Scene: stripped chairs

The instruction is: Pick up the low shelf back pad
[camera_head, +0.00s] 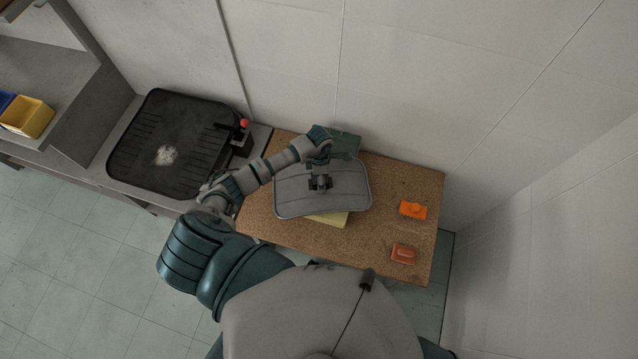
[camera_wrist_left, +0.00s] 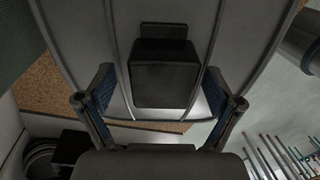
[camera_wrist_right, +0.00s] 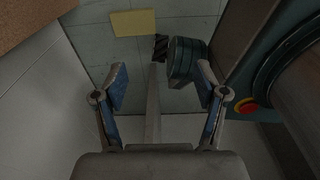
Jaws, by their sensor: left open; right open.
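A grey back pad (camera_head: 350,190) with rounded corners and seams lies on the cork-brown table (camera_head: 270,232). In the left wrist view the pad (camera_wrist_left: 235,35) fills the upper middle, with a dark block-shaped fitting (camera_wrist_left: 166,72) at its centre. My right gripper (camera_wrist_right: 161,73) is open and empty, above the floor. It is not visible in the head view.
A yellow item (camera_head: 328,218) shows under the pad's front edge; a green item (camera_head: 346,143) is behind it. An orange brush-like item (camera_head: 413,210) and a red-brown block (camera_head: 403,254) lie at right. A black ribbed pad (camera_head: 172,140) rests on the left bench. White walls stand close behind and right.

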